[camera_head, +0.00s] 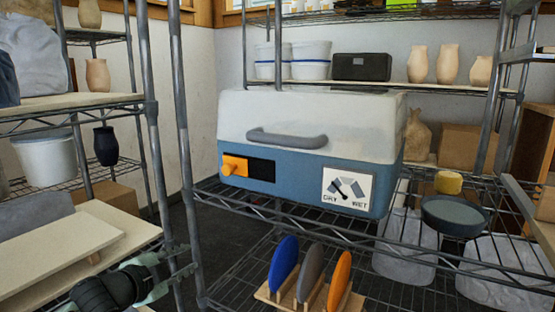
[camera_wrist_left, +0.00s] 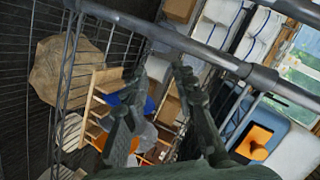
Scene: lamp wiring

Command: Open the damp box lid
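The damp box (camera_head: 290,185) stands on a wire shelf in the middle of the head view. Its white lid (camera_head: 350,125) is down on the blue base, with a grey handle (camera_head: 287,138) on the front. An orange slider with a knob (camera_head: 234,167) sits at the left of a dark slot, and a DRY/WET dial (camera_head: 347,188) is at the right. My left gripper (camera_head: 185,260) is low at the left, apart from the box, beside a rack post. In the left wrist view its fingers (camera_wrist_left: 158,72) are spread and empty; the box's orange part (camera_wrist_left: 256,140) shows at the right. My right gripper is in neither view.
A rack post (camera_head: 185,150) stands between my left gripper and the box. A rack with boards (camera_head: 70,250) is at the left. Blue, grey and orange discs (camera_head: 311,275) stand in a holder below the box. A dark bowl (camera_head: 454,214) is at the right.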

